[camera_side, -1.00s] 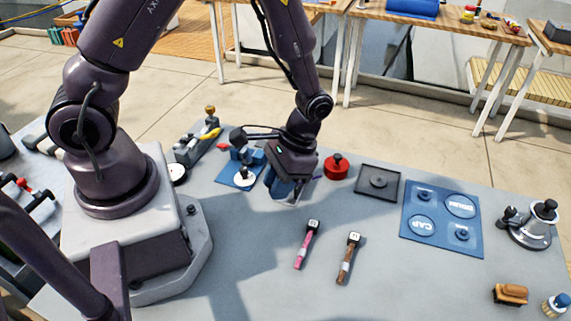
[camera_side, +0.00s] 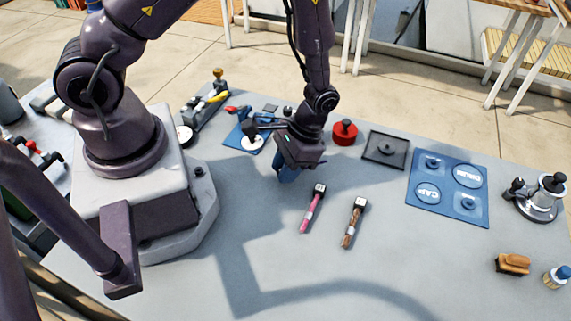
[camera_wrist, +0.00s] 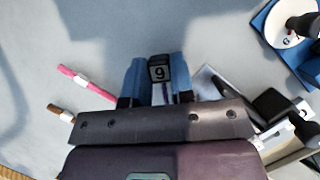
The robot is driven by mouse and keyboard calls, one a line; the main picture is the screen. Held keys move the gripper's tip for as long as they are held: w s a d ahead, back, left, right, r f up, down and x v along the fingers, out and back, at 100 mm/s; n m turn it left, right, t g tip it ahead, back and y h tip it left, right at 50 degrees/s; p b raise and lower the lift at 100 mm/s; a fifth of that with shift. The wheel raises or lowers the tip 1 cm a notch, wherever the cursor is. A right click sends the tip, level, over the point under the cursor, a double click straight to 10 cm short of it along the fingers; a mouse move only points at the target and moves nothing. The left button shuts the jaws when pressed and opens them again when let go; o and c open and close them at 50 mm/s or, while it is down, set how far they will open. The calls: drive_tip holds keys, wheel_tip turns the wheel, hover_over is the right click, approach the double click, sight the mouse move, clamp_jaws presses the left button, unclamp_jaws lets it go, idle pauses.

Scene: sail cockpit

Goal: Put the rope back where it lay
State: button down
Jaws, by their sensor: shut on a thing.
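My gripper (camera_side: 287,174) is above the grey table, left of the pink rope. In the wrist view its blue fingers (camera_wrist: 154,76) are shut on a rope with a black tag marked 9 (camera_wrist: 159,72). A thin purple strip shows below that tag; the rest of this rope is hidden. A pink rope (camera_side: 311,212) with a black tag and white band lies on the table. A brown rope (camera_side: 352,227) with a similar tag lies to its right. Both also show at the left of the wrist view, the pink one (camera_wrist: 96,86) farther from my gripper's body.
Behind my gripper are a blue mat (camera_side: 235,134) with a white disc and a red round can (camera_side: 344,134). A dark square tray (camera_side: 370,151) and a blue panel (camera_side: 480,213) are to the right. A winch (camera_side: 540,203) and brush (camera_side: 514,263) stand farther right. The table front is clear.

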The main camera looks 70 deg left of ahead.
drive_tip(key=shift+f, duration=0.7)
drive_tip(key=c, duration=0.9)
unclamp_jaws()
drive_tip(key=shift+w+a, duration=0.1)
drive_tip(key=shift+a, duration=0.05)
drive_tip(key=shift+c, duration=0.2)
drive_tip(key=shift+w, duration=0.1)
drive_tip(key=shift+w+r, duration=0.1)
drive_tip(key=shift+r, duration=0.1)
drive_tip(key=shift+o, duration=0.2)
drive_tip(key=v, duration=1.2)
drive_tip(key=shift+d+r, duration=0.2)
drive_tip(key=shift+d, duration=0.1)
drive_tip(key=s+a+r+t, duration=0.1)
drive_tip(key=s+r+t, duration=0.4)
drive_tip(key=r, duration=0.6)
drive_tip(key=s+a+r+t, duration=0.2)
drive_tip(key=s+r+t, duration=0.2)
drive_tip(key=r, duration=0.7)
drive_tip(key=shift+s+t, duration=0.4)
drive_tip(key=shift+s, duration=0.75)
